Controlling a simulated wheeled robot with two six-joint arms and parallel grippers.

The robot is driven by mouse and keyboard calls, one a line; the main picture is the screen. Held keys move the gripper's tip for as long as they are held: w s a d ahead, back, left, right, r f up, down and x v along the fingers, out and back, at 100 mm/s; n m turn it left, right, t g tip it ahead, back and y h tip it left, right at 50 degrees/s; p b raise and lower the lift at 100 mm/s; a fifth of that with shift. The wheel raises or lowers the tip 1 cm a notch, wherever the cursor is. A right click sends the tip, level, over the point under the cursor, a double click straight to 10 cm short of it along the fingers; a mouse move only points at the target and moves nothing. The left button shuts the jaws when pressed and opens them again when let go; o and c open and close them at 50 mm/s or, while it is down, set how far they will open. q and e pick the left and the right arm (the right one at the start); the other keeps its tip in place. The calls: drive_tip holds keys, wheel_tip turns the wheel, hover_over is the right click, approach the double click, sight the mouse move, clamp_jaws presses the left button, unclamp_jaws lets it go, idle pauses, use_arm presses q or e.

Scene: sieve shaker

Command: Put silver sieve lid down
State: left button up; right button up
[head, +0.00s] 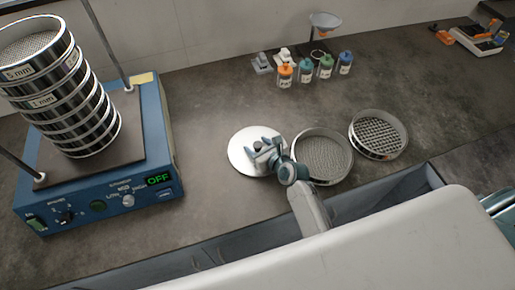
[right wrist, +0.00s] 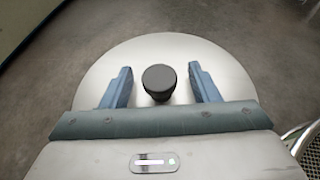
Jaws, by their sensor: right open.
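The silver sieve lid (head: 240,150) is a flat round disc with a dark knob. It lies on the grey counter, left of two loose sieves. In the right wrist view the lid (right wrist: 215,65) fills the middle, and its black knob (right wrist: 159,80) stands between my fingers. My right gripper (head: 262,146) is over the lid. In the right wrist view its fingers (right wrist: 160,88) are apart, with a gap on each side of the knob. My left gripper is not in view.
A blue sieve shaker (head: 160,130) with a sieve stack (head: 75,105) stands at left, its display reading OFF. Two sieves (head: 323,155) (head: 379,134) lie right of the lid. Several small bottles (head: 306,70) stand behind. The counter between shaker and lid is clear.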

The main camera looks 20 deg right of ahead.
drive_tip(key=shift+c, duration=0.2)
drive_tip(key=c, duration=1.1)
drive_tip(key=shift+r, duration=0.1)
